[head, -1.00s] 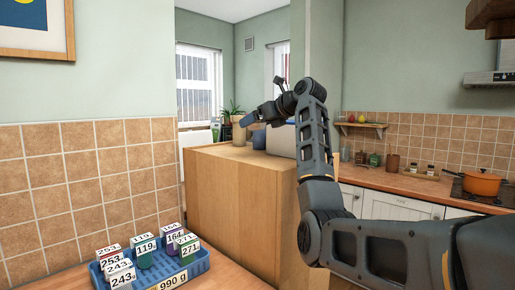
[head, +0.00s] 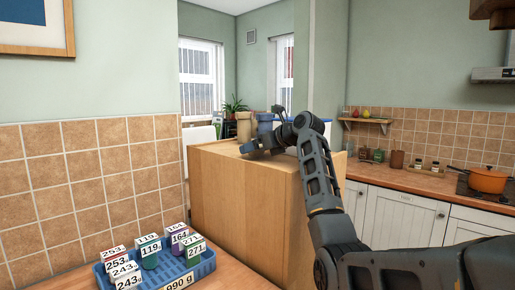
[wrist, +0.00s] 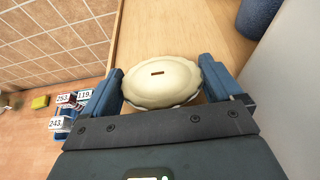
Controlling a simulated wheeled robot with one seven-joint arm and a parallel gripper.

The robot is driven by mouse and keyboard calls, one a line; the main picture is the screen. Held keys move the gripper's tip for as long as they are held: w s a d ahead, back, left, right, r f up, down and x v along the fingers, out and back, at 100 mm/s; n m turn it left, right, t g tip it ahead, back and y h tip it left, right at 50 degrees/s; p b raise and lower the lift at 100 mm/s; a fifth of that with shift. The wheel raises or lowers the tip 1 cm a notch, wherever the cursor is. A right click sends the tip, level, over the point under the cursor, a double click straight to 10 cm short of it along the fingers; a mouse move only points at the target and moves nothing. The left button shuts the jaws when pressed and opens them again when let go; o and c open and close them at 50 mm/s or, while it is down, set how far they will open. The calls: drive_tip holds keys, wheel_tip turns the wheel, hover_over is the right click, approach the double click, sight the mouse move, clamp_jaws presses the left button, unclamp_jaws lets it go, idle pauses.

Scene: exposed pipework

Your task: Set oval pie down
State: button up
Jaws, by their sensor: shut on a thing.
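The oval pie (wrist: 160,82), pale with a crimped rim and a small dark slot on top, sits between the two blue fingers of my gripper (wrist: 162,88) in the wrist view. The fingers are shut on its sides. In the head view my gripper (head: 252,145) is low at the top of the wooden cabinet (head: 240,200); I cannot make out the pie there. The cabinet's bare wooden top (wrist: 150,25) lies beneath the pie in the wrist view. I cannot tell whether the pie touches it.
A beige canister (head: 244,126) and a blue container (head: 265,122) stand on the cabinet behind my gripper. A dark blue round thing (wrist: 258,18) shows at the wrist view's upper right. A blue crate (head: 180,270) of labelled boxes is at lower left. The tiled wall (head: 90,175) borders the left.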

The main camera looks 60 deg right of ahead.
drive_tip(key=shift+f, duration=0.3)
drive_tip(key=shift+f, duration=0.2)
drive_tip(key=o, duration=0.9)
